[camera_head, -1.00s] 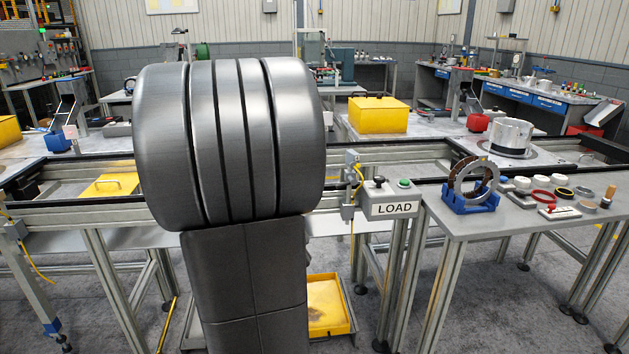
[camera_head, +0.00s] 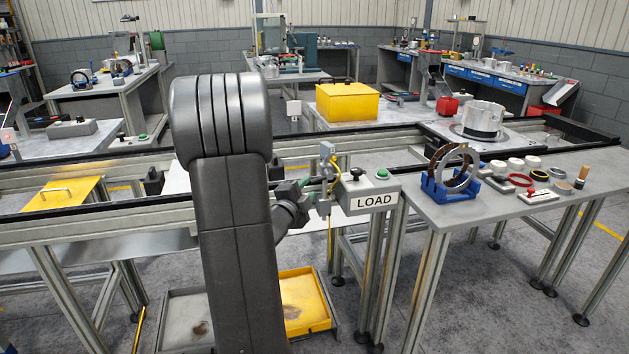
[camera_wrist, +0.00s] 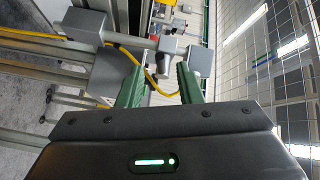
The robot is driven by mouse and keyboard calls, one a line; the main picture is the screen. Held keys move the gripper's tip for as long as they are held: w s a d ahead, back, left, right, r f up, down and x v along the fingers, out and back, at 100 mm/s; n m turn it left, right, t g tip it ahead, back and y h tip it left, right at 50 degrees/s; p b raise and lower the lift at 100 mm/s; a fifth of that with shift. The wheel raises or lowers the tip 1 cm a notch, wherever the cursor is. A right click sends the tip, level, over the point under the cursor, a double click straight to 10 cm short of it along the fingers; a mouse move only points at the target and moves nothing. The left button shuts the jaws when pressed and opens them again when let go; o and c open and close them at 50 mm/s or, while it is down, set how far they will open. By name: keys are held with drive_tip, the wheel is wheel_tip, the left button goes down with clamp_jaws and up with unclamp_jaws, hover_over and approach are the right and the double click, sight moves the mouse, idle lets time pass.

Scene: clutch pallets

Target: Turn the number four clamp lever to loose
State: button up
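I cannot pick out a lever marked number four in either view. My gripper (camera_wrist: 160,82) is open in the wrist view, with two green fingers apart. A yellow cable and grey metal parts show between and beyond them. In the head view my gripper (camera_head: 319,184) is small and partly hidden behind my arm. It is close to the grey bracket (camera_head: 326,158) on the conveyor frame, left of the LOAD box (camera_head: 370,194). I cannot tell whether it touches anything.
The LOAD box carries a black knob and a green button. The right table (camera_head: 470,212) holds a blue stand (camera_head: 449,188) with a ring, and several small parts. A yellow bin (camera_head: 302,303) sits below the conveyor. A yellow cover (camera_head: 64,194) lies at left.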

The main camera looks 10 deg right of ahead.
sight(313, 182)
drive_tip(key=x, duration=0.5)
drive_tip(key=shift+w+d, duration=0.1)
drive_tip(key=shift+w, duration=0.1)
clamp_jaws()
